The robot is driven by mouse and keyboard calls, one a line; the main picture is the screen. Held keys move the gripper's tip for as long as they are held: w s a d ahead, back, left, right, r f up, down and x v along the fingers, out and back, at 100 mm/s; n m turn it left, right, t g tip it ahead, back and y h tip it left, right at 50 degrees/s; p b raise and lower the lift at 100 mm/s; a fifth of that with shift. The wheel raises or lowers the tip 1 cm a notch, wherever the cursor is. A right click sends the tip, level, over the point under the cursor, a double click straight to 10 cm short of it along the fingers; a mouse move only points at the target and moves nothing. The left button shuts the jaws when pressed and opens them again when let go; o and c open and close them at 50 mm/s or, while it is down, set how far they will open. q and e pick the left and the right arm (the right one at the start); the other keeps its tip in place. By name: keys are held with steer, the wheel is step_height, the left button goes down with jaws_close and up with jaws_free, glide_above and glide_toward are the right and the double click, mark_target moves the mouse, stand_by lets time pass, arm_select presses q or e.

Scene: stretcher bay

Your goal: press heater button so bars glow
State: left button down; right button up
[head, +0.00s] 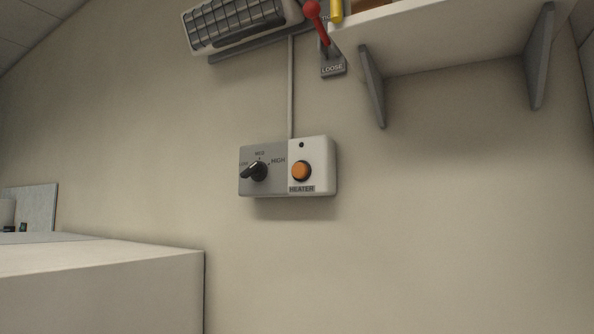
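The heater button (301,171) is a round orange button in a dark ring on the white right half of a wall control box (320,154), above a label reading HEATER. A small dark dot (301,145) sits above the button. A black dial (257,171) on the grey left half has its pointer toward the lower left, near the leftmost mark. The heater (240,22), with grey bars behind a grille, is on the wall above; its bars show no glow. Neither of my grippers is in the head view, and nothing touches the button.
A grey conduit (290,87) runs from the box up toward the heater. A red-knobbed lever (313,12) with a LOOSE label and a bracketed shelf (450,42) are at the upper right. A white cabinet (100,285) stands at lower left. The wall around and below the box is clear.

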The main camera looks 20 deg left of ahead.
steer(key=shift+w, duration=0.15)
steer(key=shift+w+a+r, duration=0.1)
steer(key=shift+w+r, duration=0.05)
steer(key=shift+w, duration=0.15)
steer(key=shift+s, duration=0.15)
stand_by(0.3)
